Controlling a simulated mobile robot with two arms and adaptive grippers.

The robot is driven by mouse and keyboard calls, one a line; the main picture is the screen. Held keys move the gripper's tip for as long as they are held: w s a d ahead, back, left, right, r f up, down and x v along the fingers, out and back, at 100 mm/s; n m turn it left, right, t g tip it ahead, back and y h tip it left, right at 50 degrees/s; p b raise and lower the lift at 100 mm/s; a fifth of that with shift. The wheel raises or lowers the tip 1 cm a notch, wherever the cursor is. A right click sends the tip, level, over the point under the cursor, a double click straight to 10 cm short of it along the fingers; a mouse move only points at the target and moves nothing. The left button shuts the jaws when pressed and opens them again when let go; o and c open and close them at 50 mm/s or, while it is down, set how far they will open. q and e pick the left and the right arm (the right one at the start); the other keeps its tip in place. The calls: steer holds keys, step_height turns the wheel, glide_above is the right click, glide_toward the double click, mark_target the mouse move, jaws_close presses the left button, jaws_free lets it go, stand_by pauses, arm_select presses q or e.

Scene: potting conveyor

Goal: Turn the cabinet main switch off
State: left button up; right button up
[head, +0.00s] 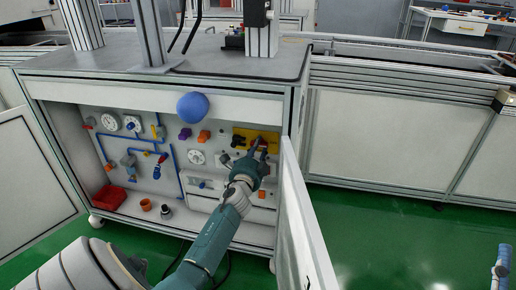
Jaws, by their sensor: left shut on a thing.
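The cabinet main switch has a yellow plate (241,133) at the upper right of the panel inside the open cabinet. My left arm reaches in from below. My left gripper (259,148) is at the right part of the yellow plate and is shut on the switch's red knob. The gripper covers most of the knob, so I cannot tell its turned position.
The right cabinet door (301,225) stands open close beside my left arm, and the left door (32,172) is open too. A blue ball shape (192,107) shows before the cabinet's top edge. A red bin (108,198) sits at lower left inside.

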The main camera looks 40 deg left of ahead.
arm_select(q)
steer(key=shift+s+f, duration=0.15)
steer(key=shift+f, duration=0.3)
steer(key=o, duration=1)
steer(key=shift+a, duration=0.1)
steer(key=shift+c, duration=0.2)
steer(key=shift+r, duration=0.1)
steer(key=shift+r, duration=0.15)
steer(key=v, duration=1.2)
